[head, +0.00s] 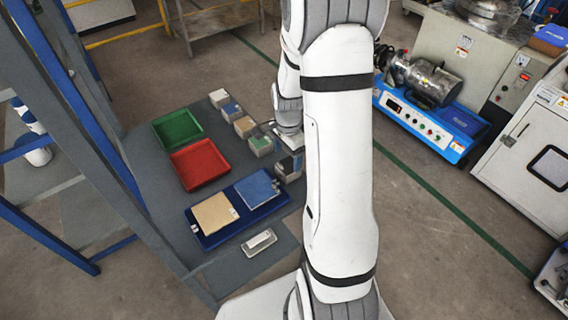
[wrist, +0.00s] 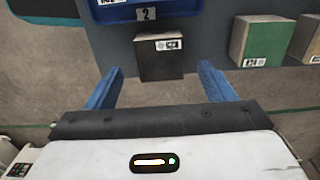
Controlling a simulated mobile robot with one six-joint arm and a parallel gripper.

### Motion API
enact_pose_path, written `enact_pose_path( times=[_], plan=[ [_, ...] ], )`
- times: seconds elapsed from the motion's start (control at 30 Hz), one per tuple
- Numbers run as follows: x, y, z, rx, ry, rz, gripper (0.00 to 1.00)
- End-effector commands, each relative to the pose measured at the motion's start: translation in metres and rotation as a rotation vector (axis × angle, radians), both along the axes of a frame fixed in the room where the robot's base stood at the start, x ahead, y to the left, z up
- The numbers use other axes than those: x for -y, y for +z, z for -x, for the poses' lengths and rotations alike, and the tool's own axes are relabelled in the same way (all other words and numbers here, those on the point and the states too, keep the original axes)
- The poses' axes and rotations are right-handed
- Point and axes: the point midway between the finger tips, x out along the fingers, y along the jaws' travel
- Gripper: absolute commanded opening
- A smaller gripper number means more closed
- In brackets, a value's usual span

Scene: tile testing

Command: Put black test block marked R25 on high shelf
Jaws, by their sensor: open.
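A black block (wrist: 160,62) with a small white label stands at the edge of the grey surface in the wrist view. I cannot read the label surely. My gripper (wrist: 160,84) is open, with its two blue fingers apart. The block is in line with the gap between them, and the fingers do not touch it. In the head view a dark block (head: 285,170) stands at the right edge of the table, beside my arm. My arm hides most of the gripper there. No high shelf can be clearly made out.
A green-faced block (wrist: 256,42) and a tan block (wrist: 308,42) stand to the right. A blue tray (wrist: 148,13) lies behind. The head view shows a green tray (head: 178,130), a red tray (head: 200,165), several blocks in a row and blue-grey rack posts (head: 85,90) on the left.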

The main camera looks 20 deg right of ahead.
Motion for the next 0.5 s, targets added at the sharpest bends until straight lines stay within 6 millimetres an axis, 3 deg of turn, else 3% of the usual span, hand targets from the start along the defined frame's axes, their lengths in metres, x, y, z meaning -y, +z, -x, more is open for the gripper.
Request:
enact_pose_path(
  times=[0.03,0.2,0.5],
  plan=[
    [0.0,0.014,-0.001,0.005,0.0,0.001,0.76],
    [0.0,0.048,0.0,0.004,-0.001,0.001,0.76],
    [-0.003,0.08,0.004,0.007,0.033,0.002,0.76]
  ],
)
